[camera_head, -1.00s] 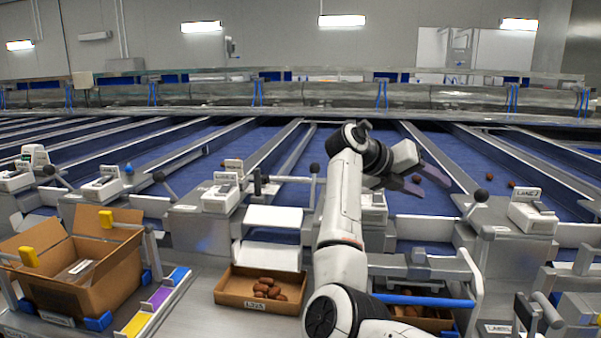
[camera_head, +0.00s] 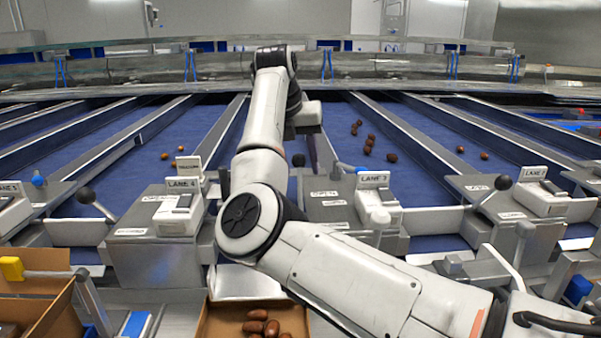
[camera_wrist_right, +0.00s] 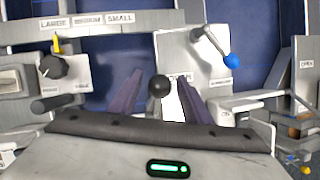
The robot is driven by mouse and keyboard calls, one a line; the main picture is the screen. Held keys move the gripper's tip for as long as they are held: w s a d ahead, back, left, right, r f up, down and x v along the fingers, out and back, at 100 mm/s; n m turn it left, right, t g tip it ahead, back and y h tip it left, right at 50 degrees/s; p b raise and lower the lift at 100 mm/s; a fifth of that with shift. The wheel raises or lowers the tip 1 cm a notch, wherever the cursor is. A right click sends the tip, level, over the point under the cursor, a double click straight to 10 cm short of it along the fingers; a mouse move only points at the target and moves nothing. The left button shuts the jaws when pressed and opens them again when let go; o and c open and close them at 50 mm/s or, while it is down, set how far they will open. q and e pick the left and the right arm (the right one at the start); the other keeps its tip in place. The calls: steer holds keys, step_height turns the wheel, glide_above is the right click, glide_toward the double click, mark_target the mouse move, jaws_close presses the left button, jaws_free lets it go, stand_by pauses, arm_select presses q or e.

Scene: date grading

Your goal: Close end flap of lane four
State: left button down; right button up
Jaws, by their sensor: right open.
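The lane four box (camera_head: 180,208), labelled LANE 4, stands on a grey cabinet left of my right arm. A lever with a black ball knob (camera_head: 298,160) stands near upright just below my right gripper (camera_head: 312,145), left of the LANE 3 box. In the right wrist view, the black knob (camera_wrist_right: 159,86) appears between the two dark purple fingers of my open right gripper (camera_wrist_right: 158,78). I cannot tell whether the fingers touch it. My forearm hides part of the lane end behind it, and I cannot make out the end flap clearly. My left gripper is out of view.
The LANE 3 box (camera_head: 376,205) stands close right of the knob. Another black-knobbed lever (camera_head: 86,196) leans at the left. A carton (camera_head: 204,322) with dates sits below the chute (camera_head: 245,281). A blue-ended lever (camera_wrist_right: 215,46) is near the fingers.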

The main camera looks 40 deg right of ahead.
steer(key=shift+x, duration=1.9)
steer(key=shift+r, duration=0.1)
jaws_close()
